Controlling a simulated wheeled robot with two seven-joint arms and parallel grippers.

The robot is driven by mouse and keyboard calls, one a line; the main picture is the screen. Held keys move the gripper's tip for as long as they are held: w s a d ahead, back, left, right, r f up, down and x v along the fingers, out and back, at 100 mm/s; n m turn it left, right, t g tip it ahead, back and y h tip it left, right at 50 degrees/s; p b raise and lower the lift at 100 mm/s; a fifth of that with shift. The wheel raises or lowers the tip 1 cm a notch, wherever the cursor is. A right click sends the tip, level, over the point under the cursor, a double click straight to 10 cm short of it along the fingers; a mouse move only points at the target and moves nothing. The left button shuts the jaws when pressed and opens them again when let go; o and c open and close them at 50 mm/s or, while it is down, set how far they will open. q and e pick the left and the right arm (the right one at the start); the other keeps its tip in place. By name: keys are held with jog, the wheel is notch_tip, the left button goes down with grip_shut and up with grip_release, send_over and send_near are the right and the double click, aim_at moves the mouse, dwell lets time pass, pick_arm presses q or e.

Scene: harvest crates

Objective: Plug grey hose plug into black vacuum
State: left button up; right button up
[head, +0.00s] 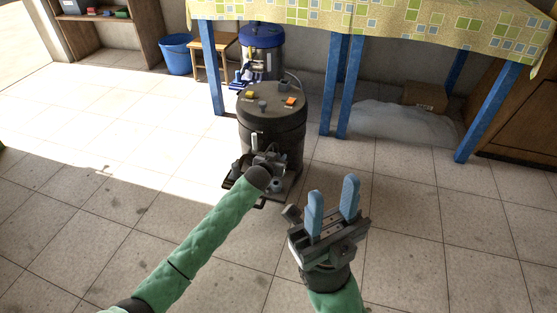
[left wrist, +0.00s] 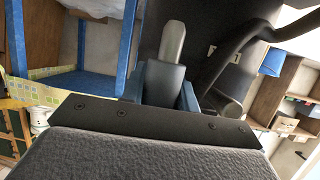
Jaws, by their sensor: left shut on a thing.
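The black vacuum (head: 272,125) is a dark drum standing on the tiled floor, with orange, yellow and grey parts on its lid. My left gripper (head: 266,158) is at the vacuum's front, low on its body. In the left wrist view it is shut on the grey hose plug (left wrist: 162,82), whose lighter tip (left wrist: 174,42) points away from the gripper, toward the dark vacuum. I cannot tell whether the tip touches the vacuum. A black hose (left wrist: 235,48) curves beside the plug. My right gripper (head: 333,207) is open and empty, its blue fingers pointing up, right of the vacuum.
A blue-lidded vacuum (head: 262,38) stands behind the black one. A table with blue legs (head: 345,75) and a patterned cloth (head: 400,22) is at the back right. A blue bucket (head: 177,55) and wooden stool (head: 212,45) stand at the back left. The floor at left is free.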

pick_arm(q)
jog(key=shift+r, duration=0.1)
dwell(0.3)
jog(key=shift+r+p, duration=0.15)
jog(key=shift+p, duration=0.6)
jog(key=shift+f+b, duration=0.35)
jog(key=shift+f, duration=0.15)
jog(key=b, duration=0.1)
send_over(277, 180)
jog(key=shift+d+f, duration=0.1)
jog(key=shift+f, duration=2.45)
jog(key=shift+p, duration=1.25)
jog(key=shift+f+b, duration=0.6)
jog(key=shift+f, duration=1.45)
jog(key=o, duration=1)
jog(key=shift+o, duration=0.2)
